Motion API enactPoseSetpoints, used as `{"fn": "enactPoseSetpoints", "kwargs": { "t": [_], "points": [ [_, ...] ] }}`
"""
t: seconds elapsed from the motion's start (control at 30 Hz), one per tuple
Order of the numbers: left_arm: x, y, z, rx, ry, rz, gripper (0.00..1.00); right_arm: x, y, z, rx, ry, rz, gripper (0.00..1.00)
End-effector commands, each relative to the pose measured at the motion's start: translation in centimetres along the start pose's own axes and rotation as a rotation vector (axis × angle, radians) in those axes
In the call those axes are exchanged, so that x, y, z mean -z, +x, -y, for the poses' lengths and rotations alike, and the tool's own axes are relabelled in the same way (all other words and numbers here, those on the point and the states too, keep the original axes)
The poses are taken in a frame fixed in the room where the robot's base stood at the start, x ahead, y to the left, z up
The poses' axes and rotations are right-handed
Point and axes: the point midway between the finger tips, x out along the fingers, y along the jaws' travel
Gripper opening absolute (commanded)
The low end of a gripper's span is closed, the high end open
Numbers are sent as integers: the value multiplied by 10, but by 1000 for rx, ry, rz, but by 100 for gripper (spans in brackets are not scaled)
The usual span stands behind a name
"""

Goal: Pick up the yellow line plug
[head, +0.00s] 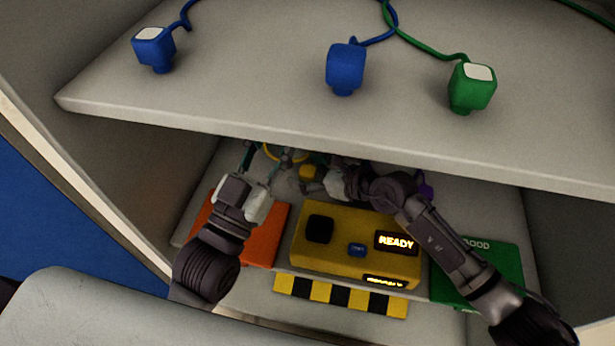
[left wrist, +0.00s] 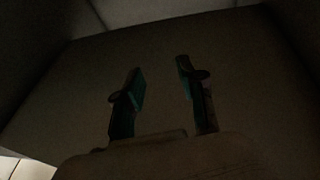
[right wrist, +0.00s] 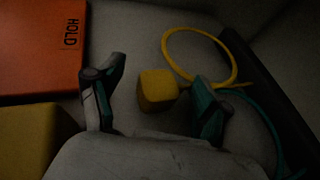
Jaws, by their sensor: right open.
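The yellow line plug (right wrist: 158,90) is a small rounded yellow block lying on the lower shelf. In the right wrist view it sits between the two fingers of my right gripper (right wrist: 160,74), nearer the left finger, with gaps visible on both sides. A yellow cord (right wrist: 236,62) loops behind it. In the head view the plug (head: 309,171) shows just beside my right gripper (head: 316,180), which is open. My left gripper (head: 265,158) is open and empty, left of the plug; its fingers stand apart in the left wrist view (left wrist: 159,70).
A yellow box with a READY display (head: 335,262) stands in front of the grippers. An orange HOLD pad (head: 263,246) lies left, a green pad (head: 508,264) right. The upper shelf (head: 240,90) overhangs, holding two blue plugs and a green plug (head: 470,88). A teal cord (right wrist: 262,110) runs nearby.

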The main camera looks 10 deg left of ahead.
Motion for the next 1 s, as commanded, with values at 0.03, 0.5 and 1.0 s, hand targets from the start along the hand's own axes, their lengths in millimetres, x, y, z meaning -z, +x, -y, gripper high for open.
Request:
{"fn": "enactPoseSetpoints", "kwargs": {
  "t": [0.03, 0.5, 1.0],
  "points": [
    [0, 0, 0, 0, 0, -1, 40, 0, 0, 0, 0, 0, 0, 78],
    [0, 0, 0, 0, 0, 3, 40, 0, 0, 0, 0, 0, 0, 19],
    [-10, -1, 2, 5, 2, 72, 40, -6, -4, 4, 2, 0, 0, 11]
  ]
}}
